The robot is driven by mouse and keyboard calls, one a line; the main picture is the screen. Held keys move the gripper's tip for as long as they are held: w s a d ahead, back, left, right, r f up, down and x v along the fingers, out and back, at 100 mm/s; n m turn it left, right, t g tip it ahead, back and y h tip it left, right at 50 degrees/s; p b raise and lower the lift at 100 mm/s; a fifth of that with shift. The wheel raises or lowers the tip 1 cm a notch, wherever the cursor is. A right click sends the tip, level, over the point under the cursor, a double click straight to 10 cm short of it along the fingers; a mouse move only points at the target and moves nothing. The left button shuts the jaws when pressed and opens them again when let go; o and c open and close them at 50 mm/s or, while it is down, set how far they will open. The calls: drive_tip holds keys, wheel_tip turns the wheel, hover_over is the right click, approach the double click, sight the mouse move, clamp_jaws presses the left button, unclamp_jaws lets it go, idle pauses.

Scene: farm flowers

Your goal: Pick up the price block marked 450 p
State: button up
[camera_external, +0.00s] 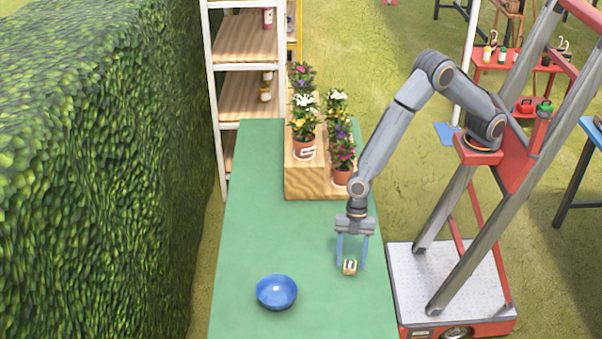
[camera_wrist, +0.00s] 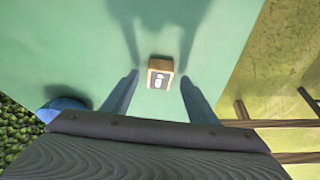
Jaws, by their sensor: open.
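A small wooden block (camera_external: 350,267) with a dark label bearing a white mark sits on the green table; the mark is too small to read. In the wrist view the block (camera_wrist: 160,73) lies ahead of and between my two fingers. My gripper (camera_external: 351,262) is open and points down over the block, with one finger to each side in the picture. In the wrist view my gripper (camera_wrist: 158,85) holds nothing. I cannot tell the exact height of the fingertips above the table.
A blue bowl (camera_external: 277,292) stands on the green table (camera_external: 250,220), left of the block. A wooden stepped stand (camera_external: 305,183) with several potted flowers is at the table's back right. A hedge (camera_external: 100,150) runs along the left. The table's right edge is close to the block.

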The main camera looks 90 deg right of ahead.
drive_tip(key=shift+a+f, duration=0.2)
drive_tip(key=shift+f, duration=0.35)
drive_tip(key=shift+c, duration=0.4)
drive_tip(key=shift+w, duration=0.1)
drive_tip(key=c, duration=1)
drive_tip(key=shift+c, duration=0.2)
